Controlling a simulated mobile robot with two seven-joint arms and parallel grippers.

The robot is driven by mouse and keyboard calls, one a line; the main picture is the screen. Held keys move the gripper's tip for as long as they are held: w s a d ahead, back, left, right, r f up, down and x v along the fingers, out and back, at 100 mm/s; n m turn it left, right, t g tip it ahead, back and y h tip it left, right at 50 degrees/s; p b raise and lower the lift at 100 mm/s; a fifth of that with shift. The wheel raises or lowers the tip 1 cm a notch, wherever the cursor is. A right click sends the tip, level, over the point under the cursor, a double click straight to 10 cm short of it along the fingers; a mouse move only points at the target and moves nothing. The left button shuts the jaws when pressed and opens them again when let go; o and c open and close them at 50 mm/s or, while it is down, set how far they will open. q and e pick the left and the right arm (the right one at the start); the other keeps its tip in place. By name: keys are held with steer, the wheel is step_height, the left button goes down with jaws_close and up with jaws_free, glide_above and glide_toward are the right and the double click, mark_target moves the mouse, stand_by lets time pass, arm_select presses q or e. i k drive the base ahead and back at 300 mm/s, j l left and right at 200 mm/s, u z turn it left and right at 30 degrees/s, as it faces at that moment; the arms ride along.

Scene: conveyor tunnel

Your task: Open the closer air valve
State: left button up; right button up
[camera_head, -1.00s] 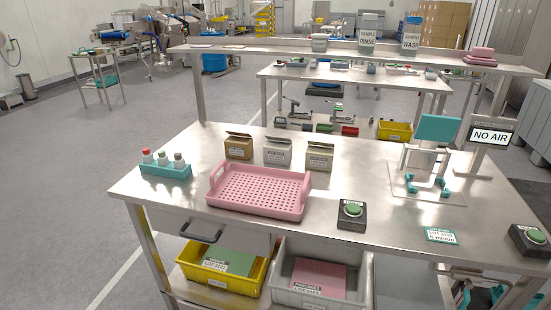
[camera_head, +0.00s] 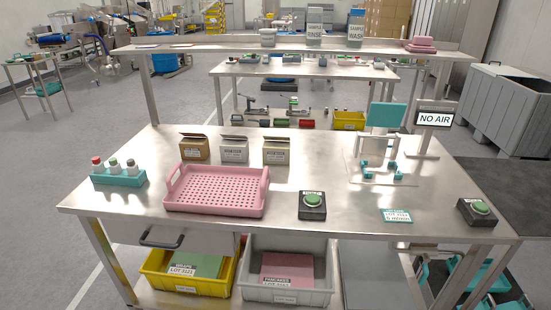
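No air valve can be made out for certain. A sign reading "NO AIR" (camera_head: 434,119) stands at the back right of the near steel table (camera_head: 330,238), beside a teal-and-white fixture (camera_head: 387,116). Small metal fittings (camera_head: 293,106), some with coloured parts, show beyond the table's back edge, too small to identify as valves. Two black boxes with green push buttons, one at the front middle (camera_head: 312,205) and one at the right (camera_head: 477,212), sit on the near table. Neither of my grippers is in view.
A pink perforated tray (camera_head: 217,209), several small cartons (camera_head: 234,150) and a teal vial rack (camera_head: 118,179) occupy the table's left half. Yellow (camera_head: 152,277) and grey (camera_head: 332,290) bins are underneath. A grey container (camera_head: 508,110) stands right. Open floor (camera_head: 40,190) lies left.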

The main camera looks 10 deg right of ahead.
mark_target(425, 267)
steer(key=l+z, duration=0.15)
steer(key=z, duration=1.3)
steer(key=k+l, duration=0.05)
